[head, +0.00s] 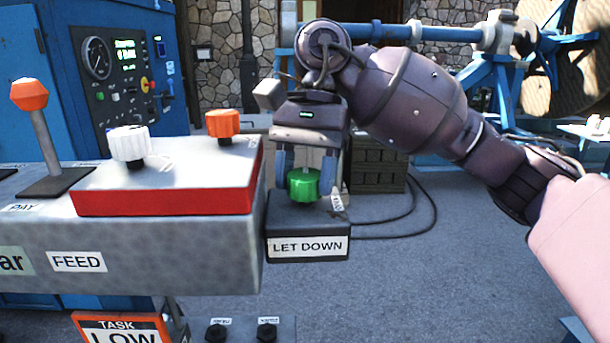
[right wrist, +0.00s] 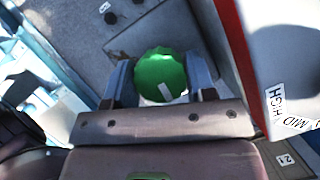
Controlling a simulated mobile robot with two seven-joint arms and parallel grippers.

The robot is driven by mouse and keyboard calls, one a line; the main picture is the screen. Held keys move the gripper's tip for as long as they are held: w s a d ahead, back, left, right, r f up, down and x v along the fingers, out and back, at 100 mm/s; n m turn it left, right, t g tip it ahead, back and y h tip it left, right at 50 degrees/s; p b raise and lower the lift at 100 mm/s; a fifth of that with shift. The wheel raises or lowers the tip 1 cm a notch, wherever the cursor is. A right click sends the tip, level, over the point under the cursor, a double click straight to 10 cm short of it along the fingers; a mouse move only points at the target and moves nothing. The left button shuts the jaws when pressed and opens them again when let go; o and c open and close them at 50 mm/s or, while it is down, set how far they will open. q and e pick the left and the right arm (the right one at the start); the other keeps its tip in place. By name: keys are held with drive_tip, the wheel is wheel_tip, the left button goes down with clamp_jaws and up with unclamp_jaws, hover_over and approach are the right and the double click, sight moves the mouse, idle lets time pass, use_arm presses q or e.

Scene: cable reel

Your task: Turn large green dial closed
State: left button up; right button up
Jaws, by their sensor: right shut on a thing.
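The large green dial (head: 304,186) stands on top of a grey box labelled "LET DOWN" (head: 308,238), at the right end of the console. My right gripper (head: 306,180) points down over it from above, with one finger on each side of the dial, and is shut on it. In the right wrist view the green dial (right wrist: 161,75) sits between the two fingers, and a pale mark shows on its top. The left gripper is not in view.
Left of the dial, a red-edged panel (head: 165,185) carries a white knob (head: 129,145) and an orange knob (head: 222,125). An orange-topped lever (head: 30,95) stands further left. A blue cabinet (head: 100,70) is behind. Open floor lies to the right, with a black cable.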

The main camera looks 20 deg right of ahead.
drive_tip(key=shift+r, duration=0.1)
idle(0.4)
drive_tip(key=o, duration=0.9)
drive_tip(key=shift+o, duration=0.2)
drive_tip(key=v, duration=1)
drive_tip(key=shift+r+p, duration=0.35)
drive_tip(key=shift+p, duration=0.05)
